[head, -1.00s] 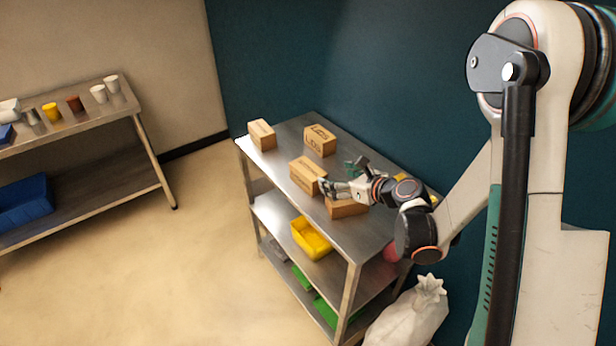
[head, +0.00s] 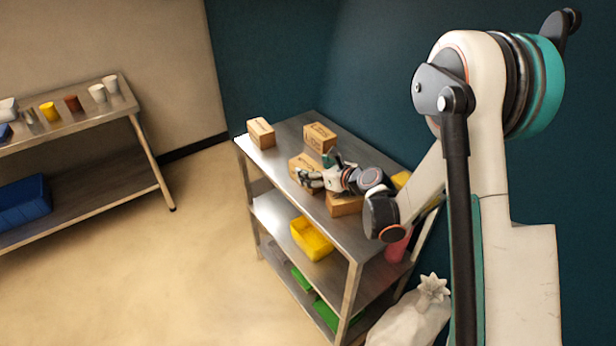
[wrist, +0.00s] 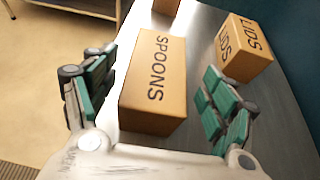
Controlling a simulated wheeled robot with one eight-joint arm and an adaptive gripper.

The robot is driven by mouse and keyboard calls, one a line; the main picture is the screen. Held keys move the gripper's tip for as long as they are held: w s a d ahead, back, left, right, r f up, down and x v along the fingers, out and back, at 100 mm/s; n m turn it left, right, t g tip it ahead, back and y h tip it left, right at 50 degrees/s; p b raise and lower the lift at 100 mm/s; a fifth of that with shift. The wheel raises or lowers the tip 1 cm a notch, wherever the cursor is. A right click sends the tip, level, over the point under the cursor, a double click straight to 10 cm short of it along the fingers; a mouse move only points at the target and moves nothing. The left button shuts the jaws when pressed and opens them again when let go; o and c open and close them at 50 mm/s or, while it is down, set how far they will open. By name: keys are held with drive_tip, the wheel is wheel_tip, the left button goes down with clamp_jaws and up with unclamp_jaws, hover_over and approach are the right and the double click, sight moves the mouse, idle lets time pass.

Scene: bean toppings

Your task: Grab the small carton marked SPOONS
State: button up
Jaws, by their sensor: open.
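The small brown carton marked SPOONS (wrist: 152,82) sits on the metal table top. In the head view my gripper (head: 316,170) is over the table and partly covers the SPOONS carton (head: 300,164). The lower ends of the fingers are at the carton's sides; I cannot tell whether either touches it.
A carton marked LIDS (wrist: 244,48) stands close right of the gripper; it also shows in the head view (head: 320,137). Another carton (head: 261,133) is at the table's far left end. One more (head: 344,204) sits under my wrist. A teal wall runs behind the table.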

sight(311, 168)
drive_tip(key=b+x, duration=0.1)
drive_tip(key=x, duration=0.2)
drive_tip(key=shift+w+a+f, duration=0.1)
drive_tip(key=shift+w+a, duration=0.05)
drive_tip(key=shift+a, duration=0.1)
drive_tip(key=c, duration=1.3)
drive_tip(key=shift+o, duration=0.2)
